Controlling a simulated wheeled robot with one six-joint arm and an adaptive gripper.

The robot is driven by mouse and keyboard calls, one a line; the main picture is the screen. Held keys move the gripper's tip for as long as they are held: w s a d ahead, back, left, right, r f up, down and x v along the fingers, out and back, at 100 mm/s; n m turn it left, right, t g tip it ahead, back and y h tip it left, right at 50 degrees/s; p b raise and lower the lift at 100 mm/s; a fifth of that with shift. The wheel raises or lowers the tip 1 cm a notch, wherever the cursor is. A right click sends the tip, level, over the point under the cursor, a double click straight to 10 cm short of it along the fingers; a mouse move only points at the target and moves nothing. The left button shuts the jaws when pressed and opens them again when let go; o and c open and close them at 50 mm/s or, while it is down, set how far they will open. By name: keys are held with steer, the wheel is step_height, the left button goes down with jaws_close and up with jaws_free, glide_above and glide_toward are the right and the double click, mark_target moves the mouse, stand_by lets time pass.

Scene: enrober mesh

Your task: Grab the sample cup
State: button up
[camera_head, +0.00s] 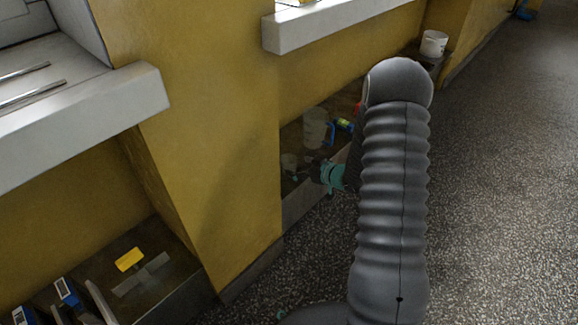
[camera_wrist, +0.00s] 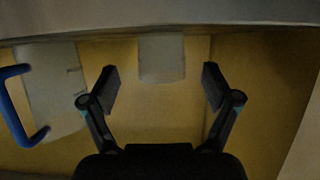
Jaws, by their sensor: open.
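A pale, whitish cup, which looks like the sample cup (camera_wrist: 162,58), is ahead of my gripper in the wrist view, roughly centred between the fingertips and beyond them. My gripper (camera_wrist: 161,84) is open, with nothing between its fingers. In the head view, my gripper (camera_head: 318,170) is low in a recess under a ledge, partly hidden by my arm. A small pale shape, probably the same cup (camera_head: 289,162), is just left of it there. I cannot judge the exact gap between fingers and cup.
A larger pale jug (camera_wrist: 55,90) with a blue handle is left of my gripper; it also appears in the head view (camera_head: 315,128). A light ledge (camera_wrist: 160,15) runs above the cup. Yellow walls enclose the recess. A white bucket (camera_head: 434,43) stands farther back. Speckled floor at right is clear.

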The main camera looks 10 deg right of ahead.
mark_target(295, 165)
steer(key=x, duration=0.4)
steer(key=shift+w+a, duration=0.25)
steer(key=shift+a, duration=0.05)
steer(key=c, duration=1.1)
